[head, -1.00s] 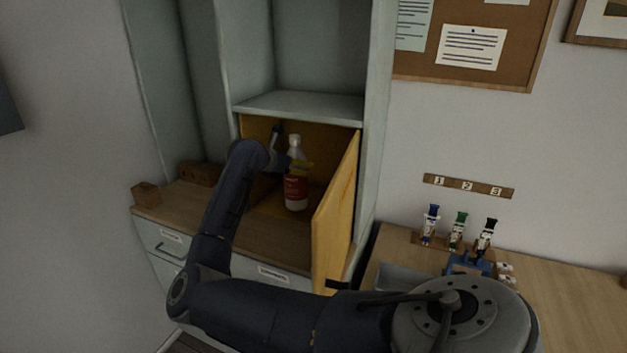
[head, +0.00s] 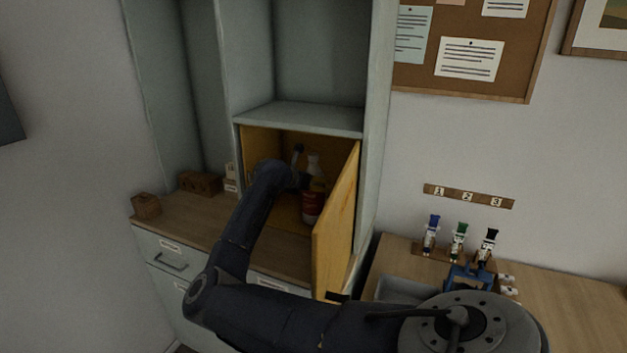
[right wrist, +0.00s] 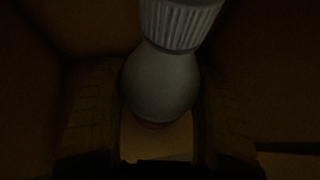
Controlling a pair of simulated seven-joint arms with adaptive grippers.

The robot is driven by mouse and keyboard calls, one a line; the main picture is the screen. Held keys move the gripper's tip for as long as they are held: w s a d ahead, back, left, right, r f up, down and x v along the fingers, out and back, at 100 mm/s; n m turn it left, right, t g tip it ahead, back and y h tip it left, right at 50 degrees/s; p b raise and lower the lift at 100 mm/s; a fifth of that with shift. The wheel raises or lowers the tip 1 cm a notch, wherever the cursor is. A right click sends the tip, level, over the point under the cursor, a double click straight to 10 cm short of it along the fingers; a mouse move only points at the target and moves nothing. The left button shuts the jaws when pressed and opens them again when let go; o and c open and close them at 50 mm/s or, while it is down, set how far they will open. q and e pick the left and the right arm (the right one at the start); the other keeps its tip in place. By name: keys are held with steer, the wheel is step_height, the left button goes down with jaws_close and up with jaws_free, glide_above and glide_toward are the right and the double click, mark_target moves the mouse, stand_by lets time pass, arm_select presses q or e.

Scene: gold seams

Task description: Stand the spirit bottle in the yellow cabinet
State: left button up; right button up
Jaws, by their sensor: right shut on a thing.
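The spirit bottle (head: 312,207) is white with a red label and pale cap, upright inside the yellow cabinet (head: 333,225). The cabinet's door stands open at the right. My right gripper (head: 311,182) reaches into the cabinet and is shut on the bottle below its cap. In the right wrist view the ribbed cap and the rounded shoulder of the bottle (right wrist: 160,85) sit between my two dark fingers (right wrist: 160,125). I cannot tell whether the bottle's base touches the cabinet floor. My left gripper is out of view.
Wooden blocks (head: 200,183) and a small white item (head: 231,178) are on the wooden counter left of the cabinet. A grey shelf (head: 300,118) lies right above the opening. Several nutcracker figures (head: 458,243) stand on the desk at the right.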

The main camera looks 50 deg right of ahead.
steer(key=o, duration=1.1)
steer(key=shift+f, duration=0.15)
steer(key=o, duration=0.5)
steer(key=v, duration=1.2)
steer(key=shift+r, duration=0.2)
